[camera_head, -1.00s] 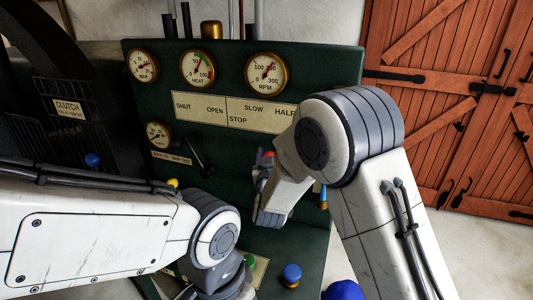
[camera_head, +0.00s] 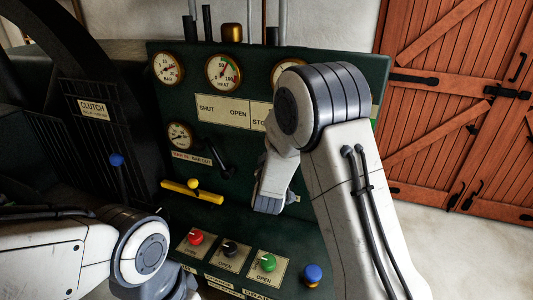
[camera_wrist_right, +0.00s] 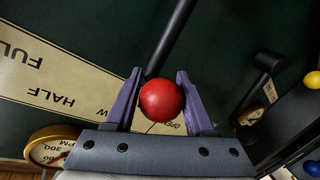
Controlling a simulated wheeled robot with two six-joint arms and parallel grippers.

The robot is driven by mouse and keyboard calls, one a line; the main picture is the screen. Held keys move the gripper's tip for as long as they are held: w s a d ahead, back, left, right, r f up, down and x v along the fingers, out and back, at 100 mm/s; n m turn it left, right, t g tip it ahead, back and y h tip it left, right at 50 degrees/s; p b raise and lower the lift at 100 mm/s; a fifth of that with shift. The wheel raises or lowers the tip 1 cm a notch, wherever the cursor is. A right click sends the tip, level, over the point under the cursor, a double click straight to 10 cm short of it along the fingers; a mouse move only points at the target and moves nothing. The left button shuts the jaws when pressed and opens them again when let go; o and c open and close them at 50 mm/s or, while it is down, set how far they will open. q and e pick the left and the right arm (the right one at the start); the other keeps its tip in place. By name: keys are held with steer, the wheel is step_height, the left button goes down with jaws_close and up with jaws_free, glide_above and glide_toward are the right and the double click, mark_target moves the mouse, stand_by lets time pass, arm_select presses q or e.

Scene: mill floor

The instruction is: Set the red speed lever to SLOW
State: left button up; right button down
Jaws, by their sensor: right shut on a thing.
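The red ball knob of the speed lever (camera_wrist_right: 162,100) sits between the two purple fingers of my right gripper (camera_wrist_right: 158,78) in the right wrist view. The fingers are shut on it. Its dark rod runs up the picture, in front of the green panel. The cream speed plate (camera_wrist_right: 70,98) reads FULL and HALF, with a W showing beside the knob; the knob and gripper cover part of its lettering. In the head view my right arm hides the knob and much of the plate. My left gripper is out of view; only its arm shows at lower left.
A black lever (camera_head: 222,158) stands left of my right arm. A yellow-knobbed lever (camera_head: 193,184), a blue-knobbed lever (camera_head: 117,160), red (camera_head: 195,237), black (camera_head: 230,247) and green (camera_head: 268,262) knobs, and a blue button (camera_head: 313,273) are nearby. Gauges (camera_head: 223,71) line the panel top.

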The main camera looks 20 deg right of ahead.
steer(key=shift+c, duration=1.5)
jaws_free()
steer(key=shift+s, duration=0.15)
steer(key=b+v, duration=0.2)
steer(key=v, duration=0.8)
steer(key=shift+s, duration=0.2)
steer(key=shift+a, duration=0.15)
